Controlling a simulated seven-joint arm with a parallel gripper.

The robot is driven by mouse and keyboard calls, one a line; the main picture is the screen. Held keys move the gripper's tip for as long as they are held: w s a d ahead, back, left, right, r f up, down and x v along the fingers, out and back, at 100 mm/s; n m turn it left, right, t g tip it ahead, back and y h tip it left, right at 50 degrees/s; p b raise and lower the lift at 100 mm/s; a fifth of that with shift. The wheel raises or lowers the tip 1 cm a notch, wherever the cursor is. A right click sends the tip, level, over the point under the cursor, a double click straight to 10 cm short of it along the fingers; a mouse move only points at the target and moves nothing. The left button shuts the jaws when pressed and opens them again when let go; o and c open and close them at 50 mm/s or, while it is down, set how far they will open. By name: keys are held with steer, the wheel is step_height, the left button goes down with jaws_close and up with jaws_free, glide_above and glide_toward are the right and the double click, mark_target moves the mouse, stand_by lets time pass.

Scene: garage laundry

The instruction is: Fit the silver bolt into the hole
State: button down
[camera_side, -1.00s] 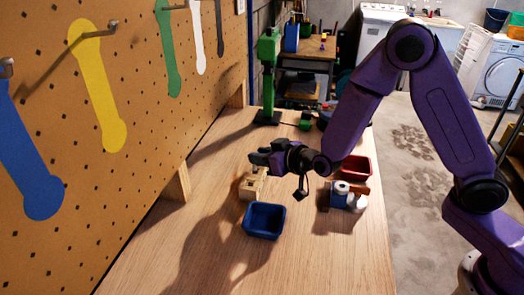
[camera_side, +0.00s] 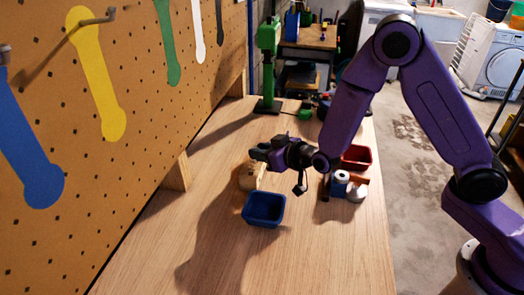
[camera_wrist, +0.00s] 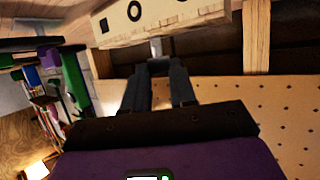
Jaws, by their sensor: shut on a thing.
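The pale wooden block (camera_side: 246,182) stands on the bench behind the blue tray, partly hidden by my gripper. In the wrist view the block (camera_wrist: 200,18) crosses the top, with dark holes of different shapes in its face. My gripper (camera_side: 259,154) is level, pointing left, over the block. In the wrist view my gripper (camera_wrist: 158,68) is shut on the silver bolt (camera_wrist: 156,47). Only a short grey piece of the bolt shows between the fingertips and the block's edge. I cannot tell whether the bolt touches the block or is at a hole.
A blue tray (camera_side: 264,222) sits in front of the block. A red tray (camera_side: 356,165) and small white and blue containers (camera_side: 340,184) stand to the right. A green stand (camera_side: 267,65) is behind. The pegboard (camera_side: 140,120) borders the left; the front bench is clear.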

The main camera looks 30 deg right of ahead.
steer(key=shift+f, duration=0.15)
steer(key=shift+f, duration=0.3)
steer(key=shift+f, duration=0.55)
steer(key=c, duration=0.8)
jaws_free()
steer(key=shift+v, duration=8.7)
